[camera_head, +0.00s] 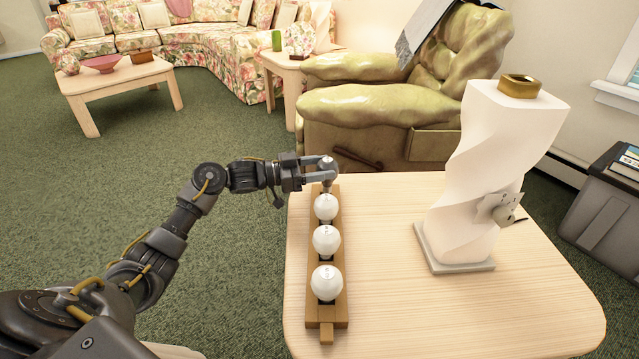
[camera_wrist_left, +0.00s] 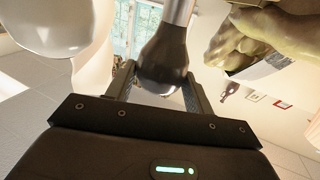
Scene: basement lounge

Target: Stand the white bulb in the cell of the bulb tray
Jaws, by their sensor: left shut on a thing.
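The bulb tray (camera_head: 341,310) is a narrow wooden strip on the pale table, running away from me. Three white bulbs (camera_head: 326,282) stand in it in a row. My left gripper (camera_head: 322,172) is at the tray's far end, shut on a bulb (camera_head: 329,164) that looks grey. In the left wrist view this bulb (camera_wrist_left: 163,60) is dark and rounded between the fingers, its narrower neck running to the top edge. The gripper hides the tray's far end, so I cannot tell whether the bulb touches its cell. My right gripper is not in view.
A white twisted pedestal (camera_head: 487,160) with a gold ring-like piece on top stands on the table's right side. The table (camera_head: 400,290) is clear between it and the tray. A green armchair (camera_head: 390,110) stands behind the table.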

